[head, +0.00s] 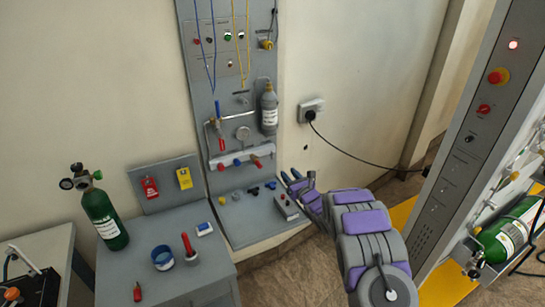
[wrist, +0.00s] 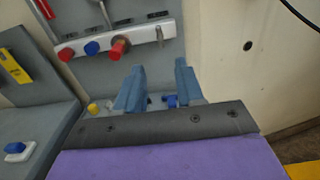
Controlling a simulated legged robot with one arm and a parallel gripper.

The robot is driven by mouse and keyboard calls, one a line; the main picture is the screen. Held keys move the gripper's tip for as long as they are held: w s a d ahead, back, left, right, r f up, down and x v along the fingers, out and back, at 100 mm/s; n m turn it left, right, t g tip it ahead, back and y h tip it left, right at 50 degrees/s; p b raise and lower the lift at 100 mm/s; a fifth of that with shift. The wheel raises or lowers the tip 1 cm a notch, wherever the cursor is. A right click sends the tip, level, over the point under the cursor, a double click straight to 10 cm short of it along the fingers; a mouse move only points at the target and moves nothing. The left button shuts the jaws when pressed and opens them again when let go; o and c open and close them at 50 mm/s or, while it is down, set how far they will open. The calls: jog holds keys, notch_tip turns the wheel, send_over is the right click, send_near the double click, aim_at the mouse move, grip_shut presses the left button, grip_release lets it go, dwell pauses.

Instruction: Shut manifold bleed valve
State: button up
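The grey manifold bar (head: 243,158) is on the lower part of the upright grey panel. No readable label shows which is the bleed valve. In the wrist view the longer red handle (wrist: 118,48) is up and left of my fingertips, with the blue knob (wrist: 91,47) beside it. My gripper (head: 290,175) is open and empty, right of and slightly below the manifold. Its two blue fingers (wrist: 158,76) stand apart, touching nothing visible.
Small blue and yellow fittings and a grey box (head: 286,207) lie on the shelf below the manifold. A grey bottle (head: 269,110) hangs above it. A green cylinder (head: 105,218) stands left. A wall socket (head: 311,110) with a black cable is to the right.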

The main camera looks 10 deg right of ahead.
jog(key=b, duration=0.2)
send_near(273, 155)
jog(key=x, duration=0.5)
jog(key=shift+w+f, duration=0.1)
jog(key=shift+f, duration=0.1)
jog(key=shift+b+x, duration=0.45)
jog(key=shift+x, duration=1.9)
jog(key=shift+w+a+r, duration=0.1)
jog(key=shift+w+a, duration=0.05)
jog(key=shift+w, duration=0.3)
jog(key=shift+c, duration=0.4)
grip_shut()
